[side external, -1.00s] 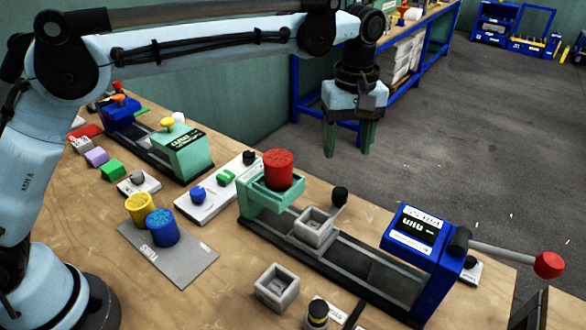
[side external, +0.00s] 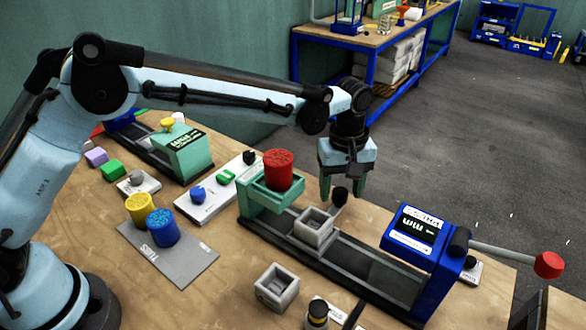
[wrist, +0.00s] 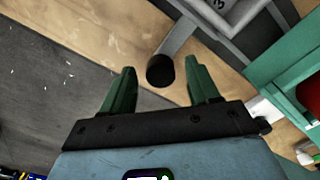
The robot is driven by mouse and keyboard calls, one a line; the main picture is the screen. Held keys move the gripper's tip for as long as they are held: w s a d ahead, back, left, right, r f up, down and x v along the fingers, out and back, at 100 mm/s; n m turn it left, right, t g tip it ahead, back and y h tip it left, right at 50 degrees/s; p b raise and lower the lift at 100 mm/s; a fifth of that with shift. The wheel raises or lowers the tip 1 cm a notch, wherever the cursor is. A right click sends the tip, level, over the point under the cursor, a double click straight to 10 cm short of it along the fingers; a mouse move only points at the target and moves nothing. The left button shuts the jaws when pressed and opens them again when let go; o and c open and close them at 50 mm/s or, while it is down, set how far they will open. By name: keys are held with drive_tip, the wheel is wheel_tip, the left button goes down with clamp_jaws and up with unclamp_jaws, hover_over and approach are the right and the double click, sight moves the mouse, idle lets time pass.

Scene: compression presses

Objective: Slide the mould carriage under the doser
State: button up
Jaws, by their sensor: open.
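The mould carriage (side external: 305,232) is a grey square block with a cavity, sitting on the dark rail (side external: 352,262) between the green stand and the blue press. Its arm ends in a black knob (side external: 340,195), which also shows in the wrist view (wrist: 160,71). The doser is not labelled in view; a red cylinder (side external: 278,165) stands on a green holder (side external: 262,197) at the rail's left end, beside the carriage. My gripper (side external: 343,199) is open and empty, with its green fingers (wrist: 160,88) on either side of the knob in the pictures. Contact is not visible.
The blue press (side external: 420,250) with a long lever and red ball (side external: 549,265) stands at the rail's right end. A loose grey mould (side external: 276,288) lies in front. Yellow (side external: 140,209) and blue (side external: 162,228) cylinders stand on a grey plate at left.

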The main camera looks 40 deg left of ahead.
clamp_jaws()
drive_tip(key=a, duration=0.8)
drive_tip(key=shift+a, duration=0.25)
drive_tip(key=shift+c, duration=1.4)
unclamp_jaws()
drive_tip(key=shift+o, duration=1.4)
drive_tip(key=shift+d, duration=0.1)
drive_tip(key=shift+r, duration=0.1)
wheel_tip(320, 180, up, 12)
